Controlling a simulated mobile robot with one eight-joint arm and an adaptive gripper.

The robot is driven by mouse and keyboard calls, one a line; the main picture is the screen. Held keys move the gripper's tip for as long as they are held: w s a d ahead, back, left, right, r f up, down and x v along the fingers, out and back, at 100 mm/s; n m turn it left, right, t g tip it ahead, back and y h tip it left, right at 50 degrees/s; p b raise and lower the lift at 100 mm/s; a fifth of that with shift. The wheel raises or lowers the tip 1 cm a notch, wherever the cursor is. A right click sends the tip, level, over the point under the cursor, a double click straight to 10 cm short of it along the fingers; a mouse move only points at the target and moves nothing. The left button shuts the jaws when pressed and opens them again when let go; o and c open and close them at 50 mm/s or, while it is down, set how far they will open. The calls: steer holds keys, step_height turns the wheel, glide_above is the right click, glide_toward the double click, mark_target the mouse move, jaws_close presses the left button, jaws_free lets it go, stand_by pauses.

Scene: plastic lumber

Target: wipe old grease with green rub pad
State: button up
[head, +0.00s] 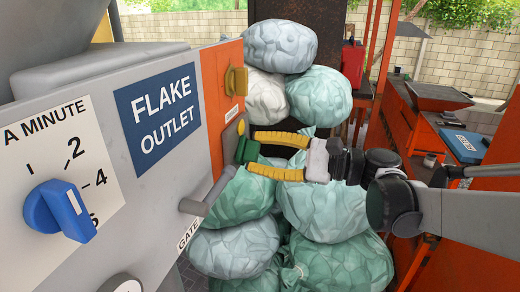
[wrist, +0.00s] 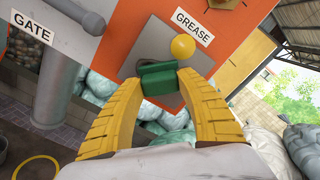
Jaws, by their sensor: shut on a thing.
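My gripper (head: 253,152) has two ribbed yellow fingers. In the wrist view my gripper (wrist: 161,84) is shut on the green rub pad (wrist: 158,79), held between the fingertips. The pad (head: 246,150) also shows in the head view, close to the edge of the orange panel. A smooth yellow blob (wrist: 183,46), which looks like the grease, sits just beyond the pad beside the GREASE label (wrist: 194,27). The blob (head: 241,127) is just above the pad in the head view. I cannot tell whether the pad touches the panel or blob.
The grey machine front with the blue dial (head: 60,210) and FLAKE OUTLET sign (head: 158,107) fills the left. A grey pipe handle (head: 207,194) juts out below the gripper. Full bags (head: 330,205) are stacked behind. A yellow-brown bracket (head: 236,80) stands out above the blob.

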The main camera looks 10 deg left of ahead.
steer(key=shift+s+a, duration=0.15)
steer(key=shift+s, duration=1.85)
steer(key=shift+r, duration=0.15)
steer(key=shift+w+b, duration=0.9)
steer(key=shift+w, duration=3.3)
steer(key=shift+s, duration=4.2)
steer(key=d, duration=0.6)
steer(key=shift+s, duration=0.2)
steer(key=shift+s+d, duration=0.1)
steer(key=shift+d, duration=1.35)
